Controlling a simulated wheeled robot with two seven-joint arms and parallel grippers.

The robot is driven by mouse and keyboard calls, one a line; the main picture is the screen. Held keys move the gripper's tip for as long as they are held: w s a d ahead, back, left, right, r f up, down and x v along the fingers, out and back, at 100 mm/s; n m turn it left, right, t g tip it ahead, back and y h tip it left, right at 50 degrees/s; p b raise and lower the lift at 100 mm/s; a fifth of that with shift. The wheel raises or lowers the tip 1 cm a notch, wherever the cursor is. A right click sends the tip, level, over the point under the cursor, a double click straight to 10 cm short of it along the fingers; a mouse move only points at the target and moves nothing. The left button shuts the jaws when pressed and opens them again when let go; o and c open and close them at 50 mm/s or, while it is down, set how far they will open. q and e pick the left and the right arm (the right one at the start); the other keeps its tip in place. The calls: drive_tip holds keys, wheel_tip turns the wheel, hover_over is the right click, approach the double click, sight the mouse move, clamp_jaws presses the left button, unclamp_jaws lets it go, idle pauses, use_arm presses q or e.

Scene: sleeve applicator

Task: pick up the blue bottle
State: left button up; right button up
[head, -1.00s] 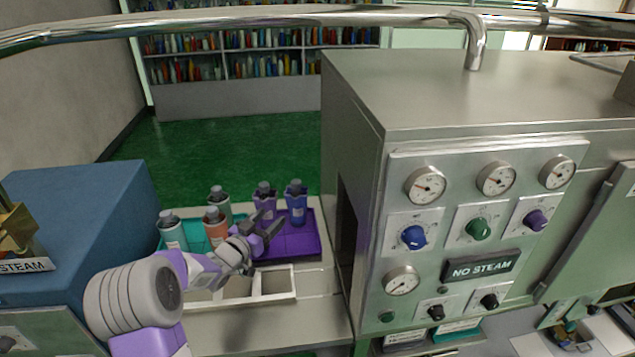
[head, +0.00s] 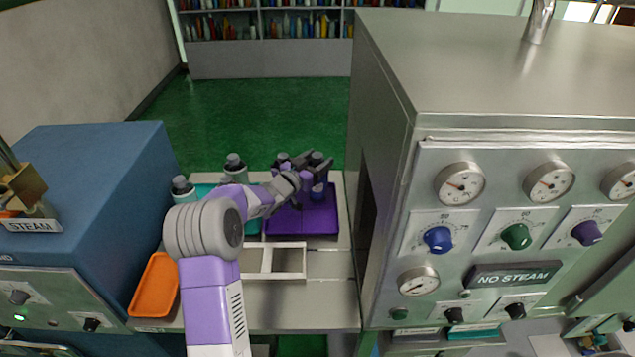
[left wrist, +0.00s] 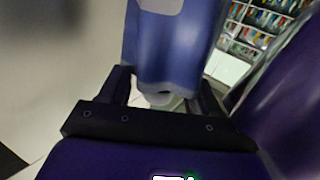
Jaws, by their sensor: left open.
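The blue bottle (head: 319,191) with a grey cap stands upright on the purple tray (head: 290,225). My left gripper (head: 308,163) is at the bottle's upper part, open, and partly covers it. In the left wrist view the blue bottle (left wrist: 175,50) fills the space between the two dark open fingers (left wrist: 165,95). I cannot tell whether either finger touches it. My right gripper is not in view.
A purple bottle (head: 283,159) stands just left of the blue one, partly hidden by my gripper. Pale bottles (head: 235,168) stand on a teal tray further left. A white divided frame (head: 290,261) lies in front. The steel machine (head: 383,180) rises close on the right.

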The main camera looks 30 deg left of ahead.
use_arm(q)
clamp_jaws()
idle(0.4)
drive_tip(key=shift+r, duration=0.1)
